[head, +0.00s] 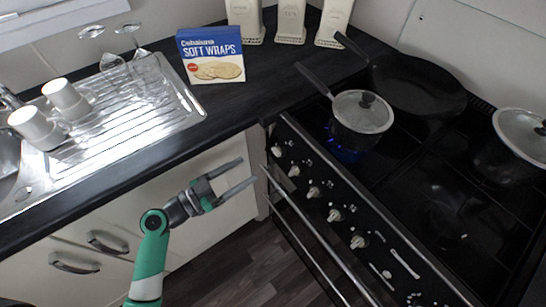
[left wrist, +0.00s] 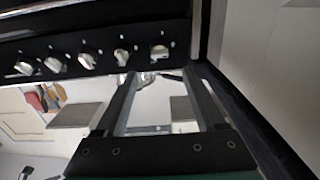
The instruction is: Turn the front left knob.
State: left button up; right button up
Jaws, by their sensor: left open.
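The stove's front panel (head: 325,205) carries a row of several pale knobs. The leftmost knob (head: 277,151) is at the worktop end in the head view; it appears at the right end of the row in the left wrist view (left wrist: 159,52). The second knob (head: 294,171) is beside it. Which knob the task calls front left is not marked legibly. My left gripper (head: 247,171) is open and empty, in front of and apart from the panel, its fingers pointing towards the leftmost knobs. My right gripper is out of view.
A lidded saucepan (head: 362,112) sits over a blue flame (head: 345,155), its handle over the worktop. A frying pan (head: 418,85) and another lidded pot (head: 505,160) stand behind. The oven handle rail (head: 315,235) runs below the knobs. Open floor lies in front.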

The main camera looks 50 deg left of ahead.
aim_at(274, 153)
pick_arm(q)
jog(key=w, duration=0.3)
jog(key=w+d, duration=0.1)
jog(key=w, duration=0.6)
jog(key=shift+w+d+p, duration=0.1)
jog(key=shift+d+p, duration=0.1)
jog(key=shift+p, duration=0.2)
jog(key=shift+c, duration=0.2)
grip_shut()
